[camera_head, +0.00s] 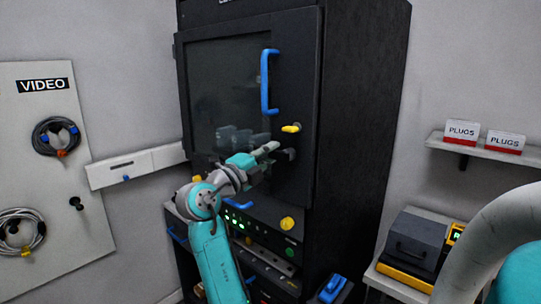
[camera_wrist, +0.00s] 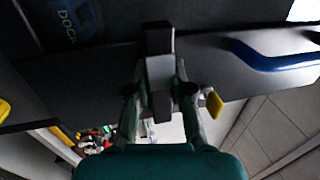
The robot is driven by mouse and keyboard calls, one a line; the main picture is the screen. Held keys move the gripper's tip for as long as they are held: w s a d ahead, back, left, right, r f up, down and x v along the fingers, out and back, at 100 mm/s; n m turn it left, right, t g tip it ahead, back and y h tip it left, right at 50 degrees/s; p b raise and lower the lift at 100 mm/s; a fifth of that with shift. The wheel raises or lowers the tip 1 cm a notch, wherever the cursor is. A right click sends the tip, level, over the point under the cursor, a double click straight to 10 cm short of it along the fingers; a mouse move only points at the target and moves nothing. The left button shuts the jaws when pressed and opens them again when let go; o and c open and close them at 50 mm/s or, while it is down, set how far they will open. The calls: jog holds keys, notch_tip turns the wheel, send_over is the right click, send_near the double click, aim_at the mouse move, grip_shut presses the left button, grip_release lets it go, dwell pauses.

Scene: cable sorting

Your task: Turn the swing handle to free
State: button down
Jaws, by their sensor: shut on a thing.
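The swing handle is a dark lever (camera_head: 289,154) on the front of the tall black cabinet door (camera_head: 297,95), below a yellow knob (camera_head: 290,128). My gripper (camera_head: 273,150) reaches it from the left and partly hides it. In the wrist view the dark handle (camera_wrist: 158,42) stands between the two fingers of my gripper (camera_wrist: 160,90), which is shut on it. The handle's exact angle is hard to tell in the head view. The door looks closed.
A blue pull handle (camera_head: 265,80) is fixed on the door above my gripper; it also shows in the wrist view (camera_wrist: 270,56). A lower unit with green lights and a yellow knob (camera_head: 288,223) sits below. A shelf (camera_head: 480,152) and bench equipment (camera_head: 412,240) stand right.

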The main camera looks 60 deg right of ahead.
dwell(0.4)
jog(key=c, duration=1)
grip_release()
jog(key=v, duration=1.2)
